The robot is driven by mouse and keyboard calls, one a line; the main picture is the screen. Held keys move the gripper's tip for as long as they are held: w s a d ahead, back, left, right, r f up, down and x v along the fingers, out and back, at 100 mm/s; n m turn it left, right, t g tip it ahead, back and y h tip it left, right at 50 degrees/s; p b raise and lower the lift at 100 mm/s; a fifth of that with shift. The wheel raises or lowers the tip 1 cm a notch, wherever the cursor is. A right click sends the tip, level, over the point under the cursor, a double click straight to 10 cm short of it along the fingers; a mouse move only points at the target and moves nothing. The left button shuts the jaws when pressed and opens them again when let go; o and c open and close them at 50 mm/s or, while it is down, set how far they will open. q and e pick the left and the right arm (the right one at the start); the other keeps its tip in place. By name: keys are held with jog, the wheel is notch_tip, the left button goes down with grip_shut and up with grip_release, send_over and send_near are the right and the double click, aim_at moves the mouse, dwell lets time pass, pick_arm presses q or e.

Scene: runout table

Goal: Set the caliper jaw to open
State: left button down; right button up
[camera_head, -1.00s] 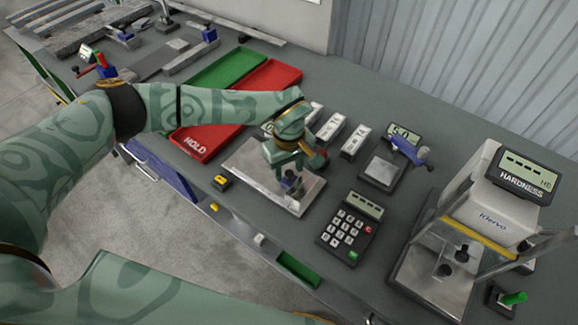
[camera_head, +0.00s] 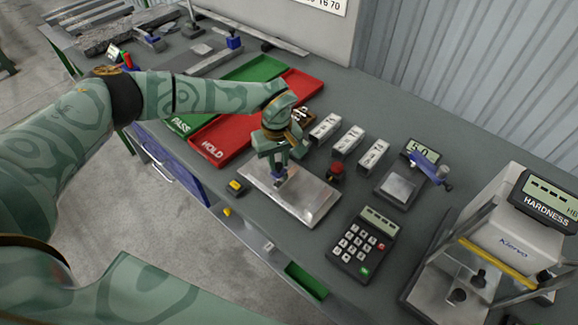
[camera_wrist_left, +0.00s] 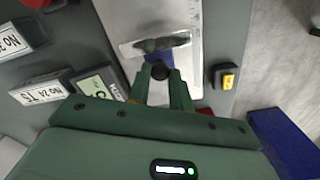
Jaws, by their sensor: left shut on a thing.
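A flat steel plate (camera_head: 312,200) lies on the bench, with a scale along one edge in the left wrist view (camera_wrist_left: 196,62). My left gripper (camera_head: 280,172) reaches down over it and is shut on a small blue part with a black knob, which I take to be the caliper jaw (camera_head: 280,180). In the left wrist view, the blue part (camera_wrist_left: 158,57) sits between the fingertips (camera_wrist_left: 160,78), beside a shiny metal crosspiece (camera_wrist_left: 160,42). A small display (camera_wrist_left: 95,88) is partly hidden beside the gripper. My right gripper is not in view.
A red HOLD tray (camera_head: 225,142) and green PASS tray (camera_head: 262,68) lie behind the arm. A red knob (camera_head: 337,171), several labelled blocks (camera_head: 348,140), a gauge stand (camera_head: 397,187), a keypad (camera_head: 360,240) and a hardness tester (camera_head: 505,235) are to the right. A yellow-black button (camera_head: 237,187) is left.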

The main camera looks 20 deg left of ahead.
aim_at(278, 164)
pick_arm(q)
jog(key=c, duration=1.3)
grip_release()
jog(key=shift+o, duration=0.2)
notch_tip(278, 164, up, 16)
jog(key=p, duration=0.1)
jog(key=shift+r, duration=0.2)
